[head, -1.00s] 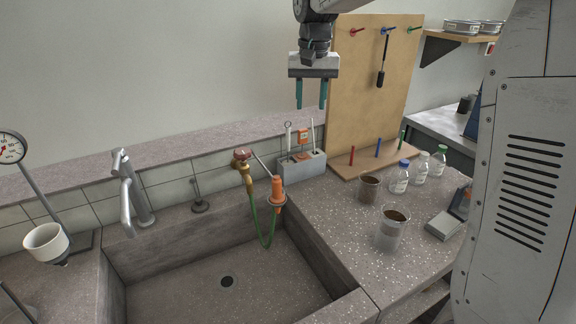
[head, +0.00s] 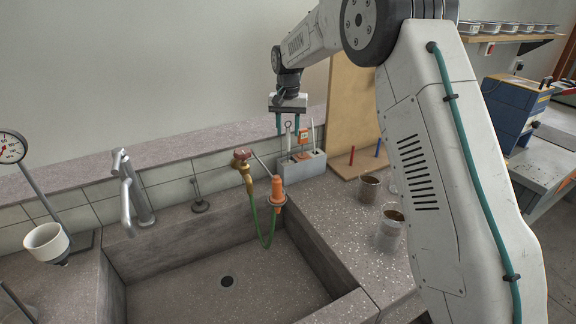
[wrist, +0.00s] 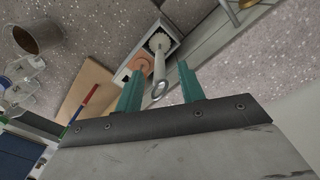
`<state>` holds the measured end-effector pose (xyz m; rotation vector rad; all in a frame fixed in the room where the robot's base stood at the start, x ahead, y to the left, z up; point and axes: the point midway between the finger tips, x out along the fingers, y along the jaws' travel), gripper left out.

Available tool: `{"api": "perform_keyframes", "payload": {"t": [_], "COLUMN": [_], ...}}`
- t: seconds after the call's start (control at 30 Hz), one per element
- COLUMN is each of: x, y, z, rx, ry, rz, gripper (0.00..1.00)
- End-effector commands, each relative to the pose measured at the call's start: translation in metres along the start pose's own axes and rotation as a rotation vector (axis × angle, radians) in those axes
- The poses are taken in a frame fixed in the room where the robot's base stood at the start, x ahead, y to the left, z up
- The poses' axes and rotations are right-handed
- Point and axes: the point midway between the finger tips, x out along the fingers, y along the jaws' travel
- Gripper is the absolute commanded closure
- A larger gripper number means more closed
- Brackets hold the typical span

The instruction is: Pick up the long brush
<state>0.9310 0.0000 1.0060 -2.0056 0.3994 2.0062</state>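A brush with a pale handle and a ring at its top end, taken as the long brush (head: 289,142), stands in the grey holder (head: 311,169) at the back right of the sink. In the wrist view the brush (wrist: 159,72) shows its ring end near the camera and a round pale bristle head down in the holder. My gripper (head: 288,134) is open above the holder, fingers pointing down. In the wrist view my gripper (wrist: 160,76) has teal fingers on either side of the handle, with gaps; contact is not visible.
A wooden board (head: 352,110) stands close on the right. Beakers (head: 390,225) stand on the bench.

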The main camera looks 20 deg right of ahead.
Motion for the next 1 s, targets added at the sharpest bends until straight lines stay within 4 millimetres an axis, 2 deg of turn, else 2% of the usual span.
{"api": "perform_keyframes", "payload": {"t": [0.1, 0.2, 0.43, 0.47, 0.5, 0.6, 1.0], "x": [0.018, 0.026, 0.028, 0.028, 0.028, 0.028, 0.022], "y": [0.0, 0.0, 0.0, 0.0, 0.0, 0.0, 0.0], "z": [0.001, 0.001, 0.001, 0.001, 0.001, 0.001, 0.0], "rx": [0.0, 0.0, 0.0, 0.0, 0.0, 0.0, 0.0], "ry": [-0.002, 0.0, 0.001, 0.001, 0.001, 0.0, 0.002], "rz": [0.001, 0.0, 0.0, 0.0, 0.0, 0.0, -0.001], "gripper": [0.61, 0.61, 0.61, 0.64, 0.75, 1.0, 1.0]}}
